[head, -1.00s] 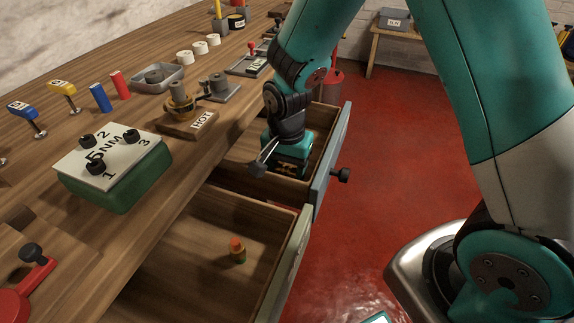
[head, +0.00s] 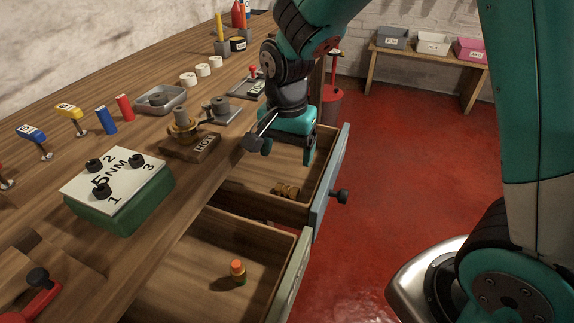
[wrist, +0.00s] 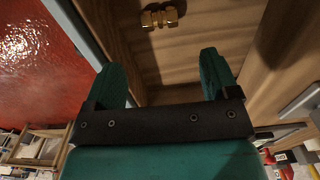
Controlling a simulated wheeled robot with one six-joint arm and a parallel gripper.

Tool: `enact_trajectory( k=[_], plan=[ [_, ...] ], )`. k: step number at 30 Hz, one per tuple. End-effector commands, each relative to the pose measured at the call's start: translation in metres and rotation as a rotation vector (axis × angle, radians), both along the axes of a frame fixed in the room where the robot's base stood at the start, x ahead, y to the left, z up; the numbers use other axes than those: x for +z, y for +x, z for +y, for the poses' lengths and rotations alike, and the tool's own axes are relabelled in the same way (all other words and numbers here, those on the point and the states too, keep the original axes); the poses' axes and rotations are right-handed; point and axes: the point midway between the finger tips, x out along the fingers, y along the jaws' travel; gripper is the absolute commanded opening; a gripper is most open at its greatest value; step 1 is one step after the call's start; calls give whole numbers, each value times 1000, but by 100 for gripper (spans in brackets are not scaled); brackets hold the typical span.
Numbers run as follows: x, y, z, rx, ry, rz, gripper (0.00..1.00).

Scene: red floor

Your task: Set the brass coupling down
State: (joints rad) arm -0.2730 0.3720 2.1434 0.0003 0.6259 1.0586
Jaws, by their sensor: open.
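The brass coupling (head: 286,190) lies on its side on the floor of the open far drawer, the one with the blue-grey front. It also shows in the wrist view (wrist: 160,17), beyond the fingertips and apart from them. My gripper (wrist: 165,75) is open and empty, its two teal fingers spread. In the head view my gripper (head: 283,150) hangs above that drawer, over its bench side and higher than the coupling.
The near drawer (head: 190,290) is also open and holds a small orange-topped cylinder (head: 238,271). Drawer walls and the drawer knob (head: 340,196) stand close to my gripper.

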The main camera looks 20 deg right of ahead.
Motion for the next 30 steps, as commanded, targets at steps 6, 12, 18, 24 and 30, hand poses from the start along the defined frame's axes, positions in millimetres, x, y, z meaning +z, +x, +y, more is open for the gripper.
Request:
enact_trajectory(
  k=[6, 12, 18, 24, 30],
  plan=[
    [27, -12, 4, 97, 30, -8, 80],
    [79, -86, 25, 654, 176, -83, 80],
    [108, -163, 41, 1196, 277, -204, 80],
    [114, -190, 45, 1389, 303, -255, 80],
    [114, -190, 45, 1391, 303, -255, 80]
  ],
)
